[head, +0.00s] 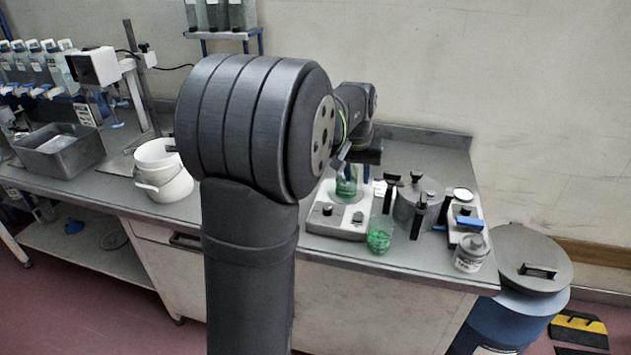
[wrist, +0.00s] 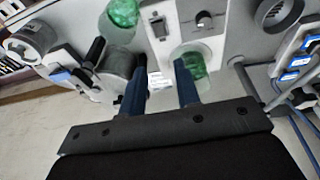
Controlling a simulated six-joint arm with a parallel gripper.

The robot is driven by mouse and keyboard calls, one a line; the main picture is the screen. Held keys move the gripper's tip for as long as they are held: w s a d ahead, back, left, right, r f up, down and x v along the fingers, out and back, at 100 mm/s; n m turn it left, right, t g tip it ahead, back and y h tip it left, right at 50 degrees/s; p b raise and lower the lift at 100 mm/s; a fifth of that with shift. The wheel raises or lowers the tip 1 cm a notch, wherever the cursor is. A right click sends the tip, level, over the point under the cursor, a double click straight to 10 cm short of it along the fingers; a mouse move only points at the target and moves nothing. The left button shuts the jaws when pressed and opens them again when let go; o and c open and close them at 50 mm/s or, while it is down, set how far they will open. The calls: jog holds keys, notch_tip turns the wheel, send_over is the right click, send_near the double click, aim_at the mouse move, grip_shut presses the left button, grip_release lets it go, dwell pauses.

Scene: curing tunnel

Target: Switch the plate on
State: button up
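The white hot plate (head: 338,222) stands on the bench right of my arm. Two dark controls show on its front. In the wrist view the plate (wrist: 180,42) has a rocker-like switch (wrist: 158,27) on the left and a round knob (wrist: 204,20) on the right. I cannot tell the switch's position. A beaker of green liquid (head: 346,188) sits on the plate and also shows beside my right finger (wrist: 193,64). My gripper (wrist: 160,70) is open and empty, its blue fingers apart above the back of the plate. My arm hides part of the bench.
A second beaker with green contents (head: 380,238) stands right of the plate's front. White buckets (head: 162,170) stand left of my arm.

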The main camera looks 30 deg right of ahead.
jog(key=shift+s+d+f+t, duration=0.2)
jog(key=shift+s+d+t, duration=0.1)
jog(key=shift+d, duration=0.2)
grip_shut()
send_near(358, 219)
jog(key=x, duration=0.5)
jog(key=shift+w+d+f, duration=0.1)
jog(key=shift+w+d, duration=0.1)
jog(key=shift+w, duration=0.05)
jog(key=shift+f, duration=0.65)
jog(key=shift+s+a+f, duration=0.15)
jog(key=shift+a+f, duration=0.05)
jog(key=shift+f, duration=0.2)
jog(key=shift+d+r, duration=0.1)
